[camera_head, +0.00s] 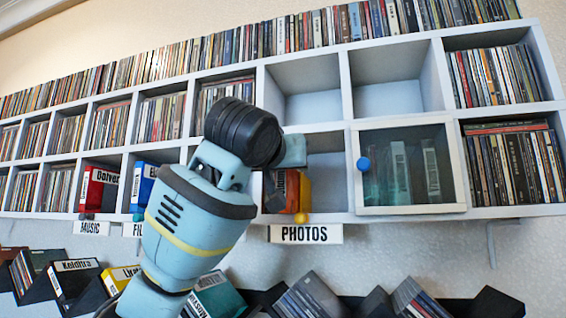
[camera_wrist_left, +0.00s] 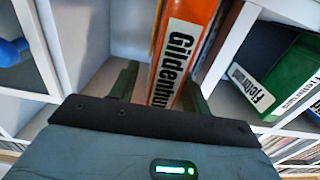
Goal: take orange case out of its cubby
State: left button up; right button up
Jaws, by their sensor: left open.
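The orange case (camera_wrist_left: 188,40) with a white "Gildenhu" label stands in a white cubby in the left wrist view. In the head view part of it (camera_head: 304,192) shows in the cubby above the PHOTOS sign (camera_head: 305,234). My left gripper (camera_wrist_left: 160,85) is open, with one dark finger on each side of the case's near end. Whether the fingers touch it I cannot tell. In the head view my wrist and arm hide the fingers and the cubby's left part. My right gripper is in neither view.
A clear-fronted door (camera_head: 405,170) with a blue knob (camera_head: 364,164) covers the cubby to the right. A green case (camera_wrist_left: 290,80) stands in the neighbouring cubby in the wrist view. Two cubbies above are empty. More cases lean in a dark rack (camera_head: 310,298) below.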

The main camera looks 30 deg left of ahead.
pick_arm(q)
grip_shut()
jog(key=shift+s+r, duration=0.15)
jog(key=shift+r, duration=0.1)
dwell(0.4)
jog(key=shift+s, duration=0.1)
jog(key=v, duration=1.7)
dwell(1.8)
